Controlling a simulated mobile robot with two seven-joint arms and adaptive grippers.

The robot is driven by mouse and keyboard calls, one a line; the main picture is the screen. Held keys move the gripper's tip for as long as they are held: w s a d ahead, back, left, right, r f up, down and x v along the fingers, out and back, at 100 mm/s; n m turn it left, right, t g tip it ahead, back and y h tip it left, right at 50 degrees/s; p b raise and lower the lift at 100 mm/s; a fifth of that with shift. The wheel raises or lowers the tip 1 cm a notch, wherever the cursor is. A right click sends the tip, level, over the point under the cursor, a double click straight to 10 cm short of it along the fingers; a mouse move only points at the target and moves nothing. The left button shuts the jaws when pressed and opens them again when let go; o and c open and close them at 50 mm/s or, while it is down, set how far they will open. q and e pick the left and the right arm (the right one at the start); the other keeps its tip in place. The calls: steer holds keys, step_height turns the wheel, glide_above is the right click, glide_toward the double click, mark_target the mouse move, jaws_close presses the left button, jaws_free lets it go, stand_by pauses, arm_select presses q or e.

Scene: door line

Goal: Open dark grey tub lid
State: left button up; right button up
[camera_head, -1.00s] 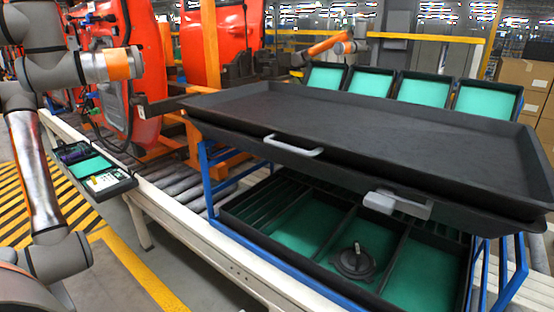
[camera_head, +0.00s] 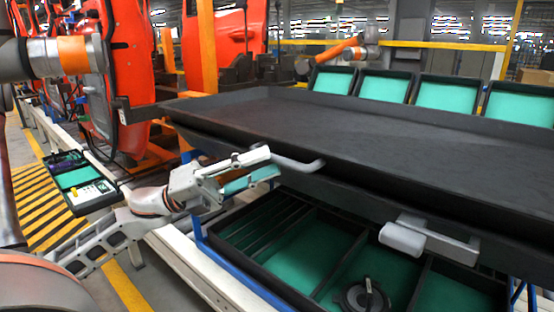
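The wide dark grey lid (camera_head: 330,130) lies level on top of the tub at the right, with a pale bar handle (camera_head: 297,163) on its near edge. A light grey block-and-bar fitting (camera_head: 425,240) sits further right on the tub's front. My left gripper (camera_head: 274,164) is at the left end of the handle, its two fingers apart, one above the other. I cannot tell whether the fingers touch the handle. My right gripper is not in view.
Below is a dark tray (camera_head: 255,205) with green-floored compartments and a round dark part (camera_head: 363,298). Several green-lined bins (camera_head: 450,93) stand behind the lid. A small parts tray (camera_head: 80,183) is at the left, near orange door panels (camera_head: 125,70).

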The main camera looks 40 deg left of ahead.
mark_target(277, 158)
arm_select(q)
steer(key=shift+x, duration=1.75)
jaws_close()
